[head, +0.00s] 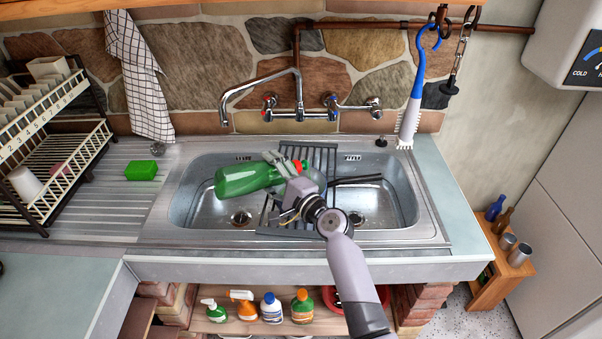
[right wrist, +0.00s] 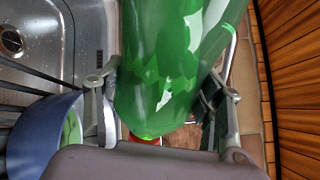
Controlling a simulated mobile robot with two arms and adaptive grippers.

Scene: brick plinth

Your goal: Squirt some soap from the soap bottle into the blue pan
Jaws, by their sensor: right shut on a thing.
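The green soap bottle (head: 245,178) is tilted almost on its side over the sink, with its bottom to the left and its red cap (head: 298,167) to the right. My right gripper (head: 284,168) is shut on the bottle near its cap end. The right wrist view shows the bottle (right wrist: 172,60) between the two fingers. A blue curved rim, seemingly the blue pan (right wrist: 35,140), is at the lower left there. In the head view a dark handle (head: 357,180) shows in the sink; the pan body is hidden behind my right arm. My left gripper is not in view.
The steel sink (head: 400,200) holds a dark rack (head: 320,155). A faucet (head: 298,90) rises behind it. A green sponge (head: 141,170) and a dish rack (head: 60,150) are at the left. A blue brush (head: 415,100) hangs at the back right. Several bottles stand below.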

